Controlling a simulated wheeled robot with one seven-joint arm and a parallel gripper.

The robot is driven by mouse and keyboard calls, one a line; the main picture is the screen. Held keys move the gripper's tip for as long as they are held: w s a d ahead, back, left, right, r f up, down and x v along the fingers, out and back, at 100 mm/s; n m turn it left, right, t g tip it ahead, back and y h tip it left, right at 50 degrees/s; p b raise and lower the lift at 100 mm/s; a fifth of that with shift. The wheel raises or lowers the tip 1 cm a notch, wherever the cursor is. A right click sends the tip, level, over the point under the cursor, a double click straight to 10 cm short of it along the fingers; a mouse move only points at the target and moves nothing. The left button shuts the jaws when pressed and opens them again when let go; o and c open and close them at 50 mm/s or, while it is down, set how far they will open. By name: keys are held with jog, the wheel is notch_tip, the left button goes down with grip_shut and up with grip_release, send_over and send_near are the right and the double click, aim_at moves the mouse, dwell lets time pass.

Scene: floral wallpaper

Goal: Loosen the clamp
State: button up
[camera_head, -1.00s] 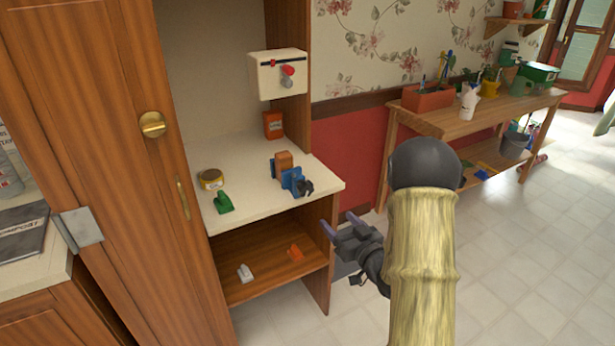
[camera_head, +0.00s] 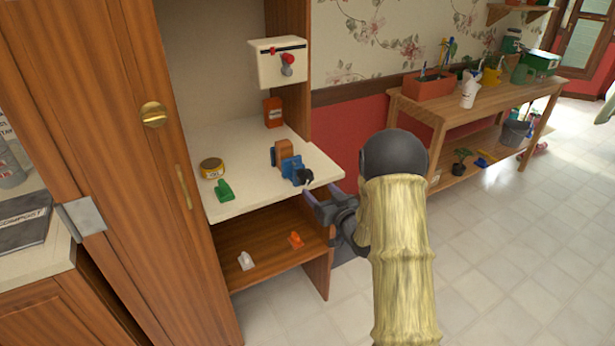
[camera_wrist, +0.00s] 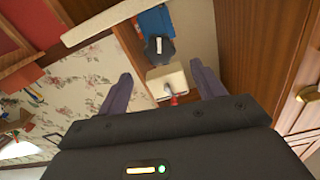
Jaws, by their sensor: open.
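The clamp (camera_head: 291,168) is blue and stands at the front right edge of the cream shelf, beside an orange-brown block (camera_head: 284,149). Its black knob (camera_head: 303,177) faces the front edge. In the wrist view the blue clamp (camera_wrist: 154,20) is at the top, with the black knob (camera_wrist: 159,50) below it, in the gap between my fingers. My gripper (camera_head: 323,199) has purple fingers, is open and empty, and is just in front of the shelf edge, near and below the knob. In the wrist view the fingers (camera_wrist: 161,75) appear apart from the knob.
On the cream shelf (camera_head: 250,195) are a yellow tin (camera_head: 212,168), a green object (camera_head: 224,190) and an orange container (camera_head: 272,112). A white box (camera_head: 279,62) with a red knob hangs above. The lower shelf holds small white and orange objects. A wooden bench (camera_head: 440,113) stands right; floor between is clear.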

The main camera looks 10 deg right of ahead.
aim_at(308, 179)
jog(key=x, duration=0.8)
jog(key=shift+w+p, duration=0.15)
jog(key=shift+p, duration=0.25)
jog(key=c, duration=1)
jog(key=shift+f+n+b, duration=0.2)
jog(key=shift+n+b, duration=0.3)
jog(key=shift+b, duration=0.15)
